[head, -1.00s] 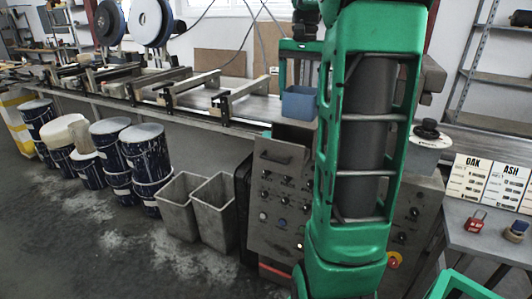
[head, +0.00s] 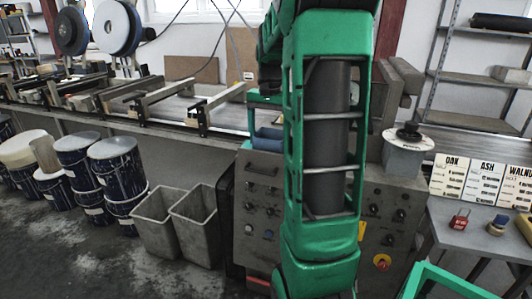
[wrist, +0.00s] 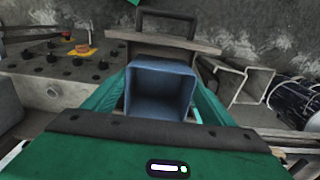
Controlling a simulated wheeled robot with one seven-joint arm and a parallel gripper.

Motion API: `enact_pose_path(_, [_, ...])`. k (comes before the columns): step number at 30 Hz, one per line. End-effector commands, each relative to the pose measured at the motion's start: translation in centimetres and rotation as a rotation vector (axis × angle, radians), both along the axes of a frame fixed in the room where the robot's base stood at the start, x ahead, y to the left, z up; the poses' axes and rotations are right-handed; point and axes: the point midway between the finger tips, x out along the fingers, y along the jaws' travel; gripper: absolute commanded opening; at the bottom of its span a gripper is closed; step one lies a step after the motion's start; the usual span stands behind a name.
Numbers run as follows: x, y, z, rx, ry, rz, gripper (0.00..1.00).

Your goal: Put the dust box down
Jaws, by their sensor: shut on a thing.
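The dust box is a blue open-topped box (wrist: 160,88), seen from above in the wrist view. My gripper (wrist: 157,103) has a green finger on each side of it and is shut on it. In the head view the dust box (head: 268,139) shows at the top left of the grey control cabinet (head: 262,198), just left of my green arm. Its lower part is hidden by the cabinet's front. Whether its base touches anything cannot be told.
Two grey bins (head: 157,222) stand on the floor left of the cabinet, with several blue drums (head: 120,172) beyond. The conveyor (head: 230,117) runs behind. A table with wood sample cards (head: 483,180) is at right, with a green frame (head: 440,284) below it.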

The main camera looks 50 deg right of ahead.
Motion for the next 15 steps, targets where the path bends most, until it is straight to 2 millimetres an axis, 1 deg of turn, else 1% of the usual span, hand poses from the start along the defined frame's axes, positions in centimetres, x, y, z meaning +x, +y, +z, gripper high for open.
enact_pose_path(1, [0.0, 0.0, -0.6, 0.001, 0.001, 0.0, 0.47])
enact_pose_path(3, [0.0, 0.0, -1.1, 0.0, 0.0, 0.0, 0.47])
enact_pose_path(8, [0.0, 0.0, -1.9, 0.0, 0.0, 0.0, 0.47])
enact_pose_path(15, [0.0, 0.0, -4.9, 0.001, 0.002, -0.001, 0.47])
